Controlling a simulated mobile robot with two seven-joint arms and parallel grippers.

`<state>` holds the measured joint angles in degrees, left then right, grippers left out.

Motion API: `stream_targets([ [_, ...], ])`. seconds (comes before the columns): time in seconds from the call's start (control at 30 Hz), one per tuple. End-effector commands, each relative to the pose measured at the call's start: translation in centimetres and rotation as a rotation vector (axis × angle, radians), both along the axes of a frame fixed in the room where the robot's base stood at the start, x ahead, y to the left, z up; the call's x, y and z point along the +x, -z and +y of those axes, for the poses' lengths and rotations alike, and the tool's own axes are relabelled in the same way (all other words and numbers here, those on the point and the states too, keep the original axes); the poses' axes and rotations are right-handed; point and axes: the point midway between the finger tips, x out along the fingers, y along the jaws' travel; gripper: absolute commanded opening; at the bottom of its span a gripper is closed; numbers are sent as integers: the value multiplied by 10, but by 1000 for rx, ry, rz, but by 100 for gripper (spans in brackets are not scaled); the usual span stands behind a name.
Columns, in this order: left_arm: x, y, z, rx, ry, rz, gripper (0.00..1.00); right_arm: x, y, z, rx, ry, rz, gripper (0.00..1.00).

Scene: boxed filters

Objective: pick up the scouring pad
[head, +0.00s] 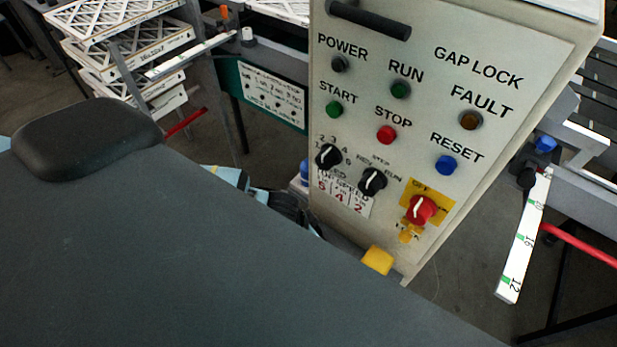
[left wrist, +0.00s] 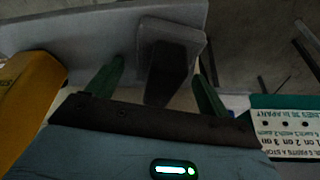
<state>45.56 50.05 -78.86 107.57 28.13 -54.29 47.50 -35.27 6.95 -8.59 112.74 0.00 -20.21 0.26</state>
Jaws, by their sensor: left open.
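In the left wrist view, a dark grey block (left wrist: 172,62) with a paler top face stands at a grey ledge (left wrist: 75,30). It looks like the scouring pad, but I cannot be sure in the dim light. My left gripper (left wrist: 160,82) is open, with one green finger on each side of the block. I cannot tell whether the fingers touch it. In the head view my left gripper (head: 295,212) is small and dark beside the lower left of the control cabinet, and its fingertips and the block are hidden there. My right gripper is in neither view.
The control cabinet (head: 430,60) with buttons and knobs stands close to my left gripper. A yellow block (head: 378,260) is at its foot. Boxed filters (head: 125,40) are stacked at the back left. A green-edged sign (head: 272,97) stands behind the gripper.

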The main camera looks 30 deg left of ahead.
Motion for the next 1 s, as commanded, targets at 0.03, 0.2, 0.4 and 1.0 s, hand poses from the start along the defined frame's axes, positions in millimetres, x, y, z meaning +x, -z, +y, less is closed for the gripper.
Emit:
stream_targets([
  [0.03,1,1,0,0,0,-1,80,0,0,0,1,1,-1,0],
  [0.2,1,0,0,-1,0,-2,80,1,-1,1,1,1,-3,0],
  [0.4,1,0,0,0,0,-2,56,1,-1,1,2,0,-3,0],
  [1.0,1,-7,0,0,0,-3,26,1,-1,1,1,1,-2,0],
])
